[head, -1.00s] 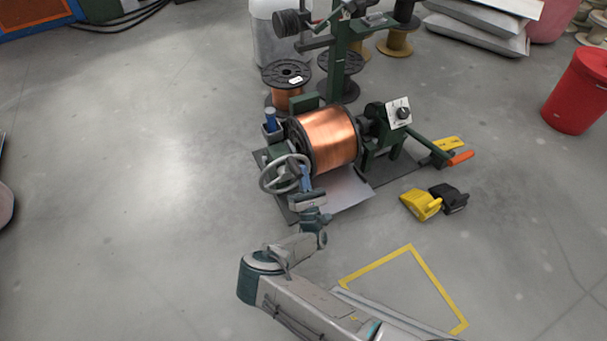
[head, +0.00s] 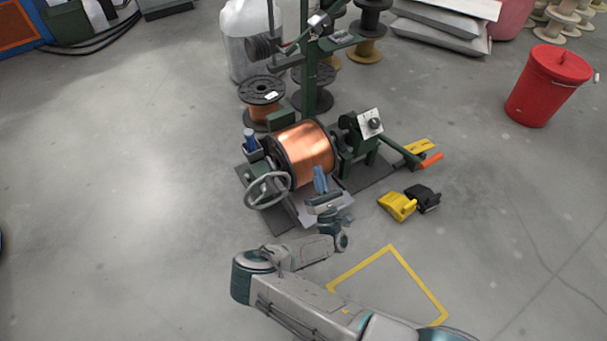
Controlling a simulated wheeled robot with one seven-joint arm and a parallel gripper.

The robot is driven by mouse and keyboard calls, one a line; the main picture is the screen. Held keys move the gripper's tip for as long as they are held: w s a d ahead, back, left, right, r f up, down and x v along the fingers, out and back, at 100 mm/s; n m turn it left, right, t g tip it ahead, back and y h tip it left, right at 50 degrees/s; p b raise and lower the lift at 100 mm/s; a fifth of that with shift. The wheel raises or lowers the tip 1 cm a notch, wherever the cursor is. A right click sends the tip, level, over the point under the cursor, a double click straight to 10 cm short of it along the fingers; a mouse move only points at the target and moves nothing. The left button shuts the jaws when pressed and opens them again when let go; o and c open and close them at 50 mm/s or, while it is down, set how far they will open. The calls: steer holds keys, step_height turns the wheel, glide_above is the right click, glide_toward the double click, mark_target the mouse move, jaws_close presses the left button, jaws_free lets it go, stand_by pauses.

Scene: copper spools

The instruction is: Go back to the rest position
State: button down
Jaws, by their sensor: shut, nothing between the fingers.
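My gripper (head: 320,182) is in the middle of the head view, at the end of my arm reaching in from the bottom. Its blue fingers are shut and hold nothing. It shows in front of the lower right side of a large copper spool (head: 306,150), which sits on a green winding machine. I cannot tell how far the fingertips are from the spool. A grey handwheel (head: 268,190) is on the machine's left side, left of my gripper.
Yellow (head: 397,206) and black (head: 424,197) pedals lie right of the machine. A lever with an orange handle (head: 430,161) sticks out near them. A red bucket (head: 545,90) stands at right. A yellow floor outline (head: 418,282) lies right of my arm. Floor at left is clear.

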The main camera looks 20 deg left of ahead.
steer(key=shift+w+d+r, duration=0.1)
steer(key=shift+d+r, duration=0.15)
steer(key=shift+d, duration=0.3)
steer(key=w+d+r+m+t+h+p, duration=0.1)
steer(key=w+d+r+m+h+p, duration=0.15)
steer(key=d+r+m+h, duration=0.95)
steer(key=w+d+r+m+t+h+p, duration=0.15)
steer(key=d+r+m+h+p, duration=0.5)
steer(key=h, duration=1.15)
steer(key=s+d+r+m+g+h+p, duration=0.25)
steer(key=d+r+m+g, duration=0.45)
steer(key=g, duration=0.4)
steer(key=s+d+r+m+g+h+p, duration=0.2)
steer(key=s+d+r+m+g+h, duration=0.15)
steer(key=d+m+g, duration=0.65)
steer(key=s+r+m+g+y+p, duration=0.3)
steer(key=s+r+g+y+p, duration=0.35)
steer(key=s+r+y, duration=0.45)
steer(key=s+a+r+t+y+p, duration=0.2)
steer(key=s+r+t+y+p, duration=0.1)
steer(key=r, duration=0.6)
steer(key=s+a+r+m+t+y+p, duration=0.1)
steer(key=s+a+r+t+y+p, duration=0.2)
steer(key=r, duration=0.6)
steer(key=s+y+p, duration=0.1)
steer(key=y+p, duration=0.1)
steer(key=p, duration=0.1)
steer(key=shift+s+a+r+t+y+p, duration=0.2)
steer(key=shift+s+t+y+p, duration=0.1)
steer(key=shift+s+t+p, duration=0.1)
